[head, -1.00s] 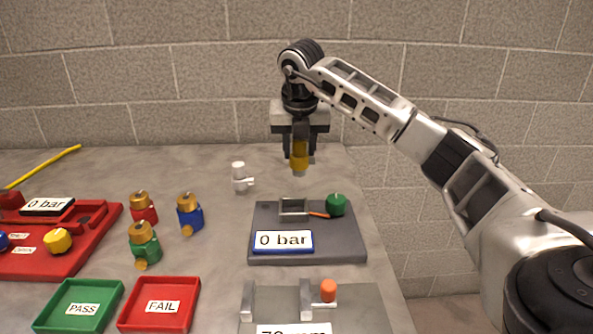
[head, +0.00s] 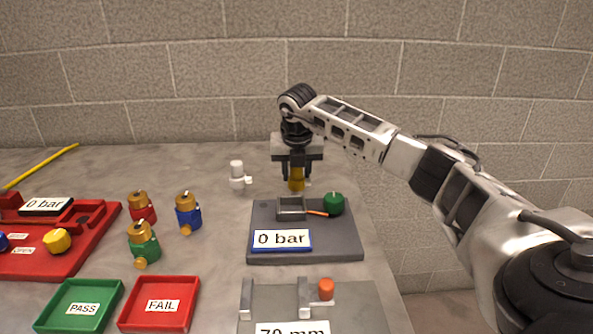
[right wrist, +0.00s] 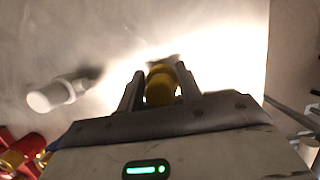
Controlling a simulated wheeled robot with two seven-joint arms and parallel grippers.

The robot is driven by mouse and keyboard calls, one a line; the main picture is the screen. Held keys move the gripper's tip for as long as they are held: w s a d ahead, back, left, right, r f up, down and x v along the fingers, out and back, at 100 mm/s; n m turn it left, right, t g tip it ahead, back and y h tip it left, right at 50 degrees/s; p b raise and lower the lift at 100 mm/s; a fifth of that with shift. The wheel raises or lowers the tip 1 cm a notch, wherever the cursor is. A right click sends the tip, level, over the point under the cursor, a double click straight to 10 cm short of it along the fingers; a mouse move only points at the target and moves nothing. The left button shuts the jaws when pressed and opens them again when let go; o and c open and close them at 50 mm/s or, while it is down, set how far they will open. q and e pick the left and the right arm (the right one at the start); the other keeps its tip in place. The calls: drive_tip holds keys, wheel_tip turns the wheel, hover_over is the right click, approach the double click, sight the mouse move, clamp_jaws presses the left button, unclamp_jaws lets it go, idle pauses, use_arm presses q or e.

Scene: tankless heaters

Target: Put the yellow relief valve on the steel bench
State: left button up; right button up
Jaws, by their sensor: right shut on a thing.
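The yellow relief valve (head: 296,180) is held between the fingers of my right gripper (head: 297,176), which is shut on it. The valve hangs upright just behind the grey fixture, low over the bench; whether it touches the bench I cannot tell. In the right wrist view the valve (right wrist: 161,84) shows between the two fingers. The steel bench (head: 215,160) is the grey mottled top under everything. My left gripper is not in view.
The grey fixture (head: 340,243) has a "0 bar" display (head: 282,240) and green knob (head: 333,203). Red (head: 141,207), blue (head: 188,212) and green (head: 143,244) brass-topped valves stand left, behind green (head: 77,305) and red (head: 160,303) trays.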

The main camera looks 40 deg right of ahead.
drive_tip(key=o, duration=1.1)
drive_tip(key=shift+f, duration=0.1)
drive_tip(key=v, duration=1.2)
